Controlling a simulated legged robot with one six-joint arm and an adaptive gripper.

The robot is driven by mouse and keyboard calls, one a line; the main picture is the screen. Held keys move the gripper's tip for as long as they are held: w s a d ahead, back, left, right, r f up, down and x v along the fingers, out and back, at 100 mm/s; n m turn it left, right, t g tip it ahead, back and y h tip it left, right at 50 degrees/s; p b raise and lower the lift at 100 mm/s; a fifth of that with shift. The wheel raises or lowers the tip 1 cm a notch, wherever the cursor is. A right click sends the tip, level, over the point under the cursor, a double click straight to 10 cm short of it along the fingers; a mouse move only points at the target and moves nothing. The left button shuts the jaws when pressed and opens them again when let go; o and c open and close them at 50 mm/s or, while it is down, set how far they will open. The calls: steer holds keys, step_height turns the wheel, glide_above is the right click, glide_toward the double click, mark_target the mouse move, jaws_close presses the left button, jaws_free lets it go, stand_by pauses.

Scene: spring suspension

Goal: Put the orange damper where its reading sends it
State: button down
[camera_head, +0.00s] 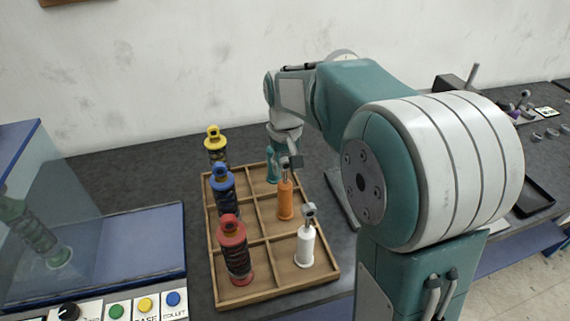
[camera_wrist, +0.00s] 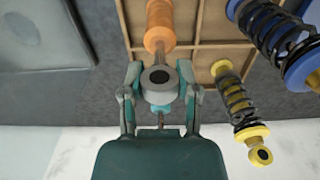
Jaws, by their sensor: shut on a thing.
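The orange damper (camera_head: 286,200) is upright over the right-middle compartment of the wooden tray (camera_head: 270,294); I cannot tell whether its base touches the tray floor. In the wrist view, its orange body (camera_wrist: 158,30) shows with a rod leading to a grey eye. My gripper (camera_head: 290,160) is shut on that eye from above, with a finger on each side of it in the wrist view (camera_wrist: 158,88). A white damper (camera_head: 305,248) stands in the near right compartment. A teal damper (camera_head: 272,165) stands in the far right one, partly hidden by my gripper.
Yellow (camera_head: 216,150), blue (camera_head: 224,190) and red (camera_head: 235,252) spring units stand along the tray's left side, close to my gripper. A glass-fronted machine (camera_head: 90,245) is at left, with a dial and green, yellow and blue buttons (camera_head: 145,305). Small parts lie at far right.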

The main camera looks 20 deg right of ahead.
steer(key=shift+c, duration=1.7)
jaws_free()
steer(key=shift+f, duration=0.1)
step_height(320, 180, up, 12)
steer(key=shift+f, duration=0.25)
steer(key=shift+r, duration=0.3)
steer(key=shift+s+r, duration=0.15)
steer(key=shift+s, duration=0.1)
steer(key=s+f+t, duration=0.2)
steer(key=s+f, duration=0.1)
steer(key=s, duration=0.7)
steer(key=s+f+t, duration=0.3)
steer(key=s+f, duration=0.1)
steer(key=s, duration=0.7)
steer(key=shift+s+t, duration=0.3)
